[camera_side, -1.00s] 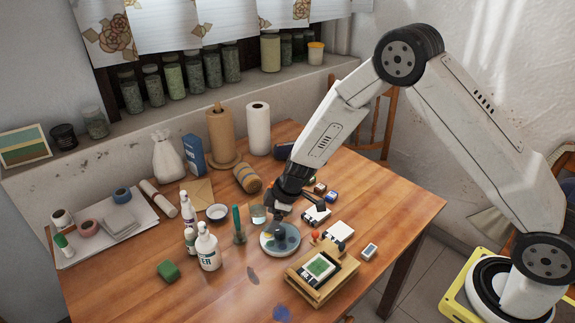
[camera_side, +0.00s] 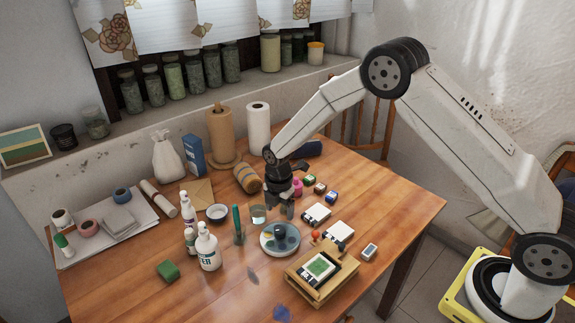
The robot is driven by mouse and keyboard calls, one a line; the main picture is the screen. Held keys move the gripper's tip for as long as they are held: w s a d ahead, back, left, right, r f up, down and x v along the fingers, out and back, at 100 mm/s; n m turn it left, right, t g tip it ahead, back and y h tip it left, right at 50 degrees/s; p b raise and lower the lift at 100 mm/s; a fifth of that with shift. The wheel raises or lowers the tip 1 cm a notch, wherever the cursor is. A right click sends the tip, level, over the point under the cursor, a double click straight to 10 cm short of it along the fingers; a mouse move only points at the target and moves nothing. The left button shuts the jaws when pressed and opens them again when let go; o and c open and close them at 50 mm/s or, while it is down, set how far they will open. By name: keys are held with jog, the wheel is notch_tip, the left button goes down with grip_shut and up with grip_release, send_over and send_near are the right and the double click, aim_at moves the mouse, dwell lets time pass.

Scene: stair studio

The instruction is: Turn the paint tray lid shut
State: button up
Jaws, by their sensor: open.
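A round pale dish (camera_side: 267,246) with dark and coloured patches stands on the table, and a dark upright piece (camera_side: 279,230) rises in it. It looks like the paint tray, but I cannot tell which part is its lid. My gripper (camera_side: 281,214) points down just above and behind the dish, its jaws open and empty. The fingertips are small and dark here. I see no clear contact with the dish.
A glass (camera_side: 258,215) and a green-handled tool (camera_side: 238,224) stand close left of the dish. A wooden box (camera_side: 312,291) and white cases (camera_side: 338,231) are to the right. White bottles (camera_side: 207,252) stand at left. The front left table is mostly clear.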

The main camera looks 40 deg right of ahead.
aim_at(280, 230)
jog(key=shift+f, duration=0.15)
jog(key=shift+f, duration=3.75)
grip_shut()
